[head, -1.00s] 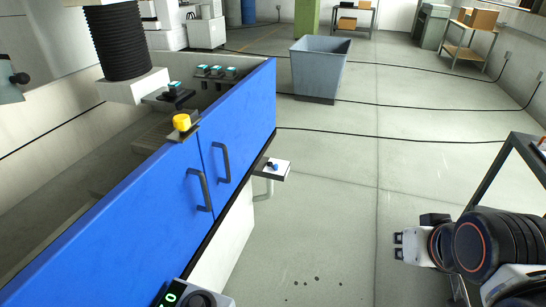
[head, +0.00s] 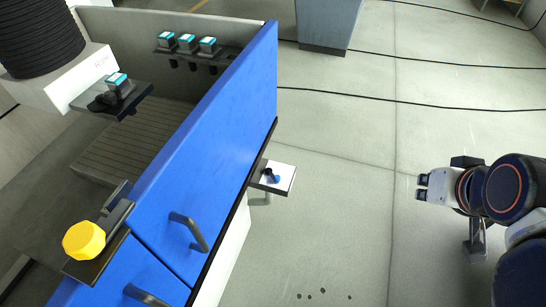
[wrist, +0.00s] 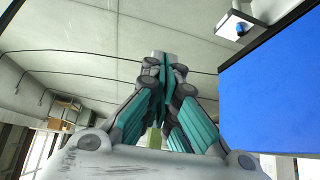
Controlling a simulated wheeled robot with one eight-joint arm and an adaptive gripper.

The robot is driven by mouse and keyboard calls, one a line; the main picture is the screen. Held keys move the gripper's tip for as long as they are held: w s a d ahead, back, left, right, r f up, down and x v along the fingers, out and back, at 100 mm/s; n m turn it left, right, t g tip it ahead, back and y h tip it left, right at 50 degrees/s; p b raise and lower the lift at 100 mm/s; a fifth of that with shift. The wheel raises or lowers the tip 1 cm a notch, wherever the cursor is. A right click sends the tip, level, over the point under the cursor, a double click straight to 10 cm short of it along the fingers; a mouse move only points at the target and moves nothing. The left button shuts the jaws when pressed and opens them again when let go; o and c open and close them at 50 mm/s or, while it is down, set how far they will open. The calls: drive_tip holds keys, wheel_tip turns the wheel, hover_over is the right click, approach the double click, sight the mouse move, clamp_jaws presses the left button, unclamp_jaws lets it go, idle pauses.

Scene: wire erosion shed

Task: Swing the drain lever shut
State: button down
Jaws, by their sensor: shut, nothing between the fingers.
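A small lever with a blue tip and black pivot (head: 270,176) sits on a white plate (head: 283,176) that sticks out from the end of the blue machine. I take it to be the drain lever. A pale pipe shows below the plate. In the wrist view the blue tip (wrist: 240,28) shows at the upper right on the white plate. My gripper (head: 421,187) is to the right of the lever in the head view, well apart from it, over open floor. In the wrist view its fingers (wrist: 163,62) are shut and empty.
The blue machine doors (head: 200,160) with dark handles (head: 188,231) fill the left. A yellow knob (head: 84,240) sits on the machine. A grey bin (head: 326,25) stands behind. Black cables (head: 420,103) cross the floor. Floor between lever and gripper is clear.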

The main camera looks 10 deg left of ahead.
drive_tip(key=shift+w, duration=0.3)
drive_tip(key=w+a+f+n+g+y+b, duration=0.1)
drive_tip(key=w+a+f+n+g+b, duration=0.15)
drive_tip(key=w+a+n, duration=0.5)
drive_tip(key=w+a+f+n+g+y+b, duration=0.15)
drive_tip(key=w+a+f+n, duration=0.25)
drive_tip(key=w+a, duration=0.7)
drive_tip(key=w+a+f+n+g, duration=0.1)
drive_tip(key=w+a+f+n, duration=0.1)
drive_tip(key=a+f, duration=0.3)
drive_tip(key=w+a+f+n+g+b, duration=0.1)
drive_tip(key=w+a+f+n, duration=0.2)
drive_tip(key=f, duration=1)
drive_tip(key=w+a+f+n+g+y+b, duration=0.1)
drive_tip(key=w+a+f+n+g, duration=0.1)
drive_tip(key=a+f+n, duration=0.3)
drive_tip(key=w+a+f, duration=0.1)
drive_tip(key=a+f, duration=0.2)
drive_tip(key=f, duration=0.1)
drive_tip(key=shift+w, duration=0.2)
